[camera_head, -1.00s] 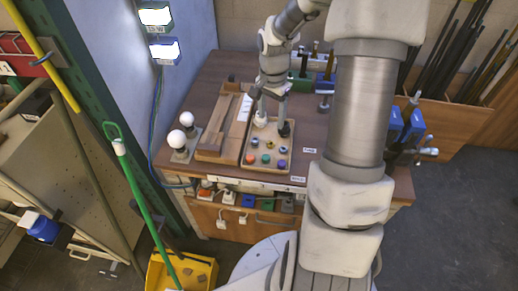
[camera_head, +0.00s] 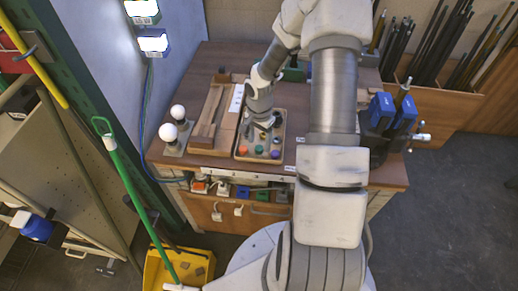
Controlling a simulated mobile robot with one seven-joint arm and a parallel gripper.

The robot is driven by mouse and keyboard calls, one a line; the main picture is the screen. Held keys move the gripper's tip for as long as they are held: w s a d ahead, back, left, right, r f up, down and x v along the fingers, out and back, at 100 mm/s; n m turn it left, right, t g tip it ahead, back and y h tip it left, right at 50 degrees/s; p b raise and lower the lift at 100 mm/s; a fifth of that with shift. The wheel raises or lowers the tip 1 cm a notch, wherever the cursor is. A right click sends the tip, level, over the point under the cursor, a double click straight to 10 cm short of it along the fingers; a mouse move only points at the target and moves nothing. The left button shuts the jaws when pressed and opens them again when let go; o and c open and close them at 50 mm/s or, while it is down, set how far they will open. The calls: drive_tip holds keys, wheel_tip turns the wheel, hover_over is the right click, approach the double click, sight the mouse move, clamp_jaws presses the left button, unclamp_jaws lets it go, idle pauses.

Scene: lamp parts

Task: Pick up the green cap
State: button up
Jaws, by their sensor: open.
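A small green cap (camera_head: 259,149) sits in the front row of a shallow tan tray (camera_head: 238,156) on the workbench. An orange cap (camera_head: 244,149) is to its left and a purple cap (camera_head: 275,154) to its right. My gripper (camera_head: 263,132) is over the tray, pointing down, just behind the green cap in the picture. It is open, and I see nothing held in it. My gripper hides part of the tray's back rows. The fingertips are small, so their exact height above the caps is unclear.
Two white bulbs (camera_head: 173,122) stand on holders at the bench's left. A wooden fixture (camera_head: 213,122) lies left of the tray. Blue clamps (camera_head: 392,112) are at the right end. My own arm covers the bench right of the tray.

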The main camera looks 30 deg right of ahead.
sight(259, 150)
drive_tip(key=shift+f, duration=1.25)
clamp_jaws()
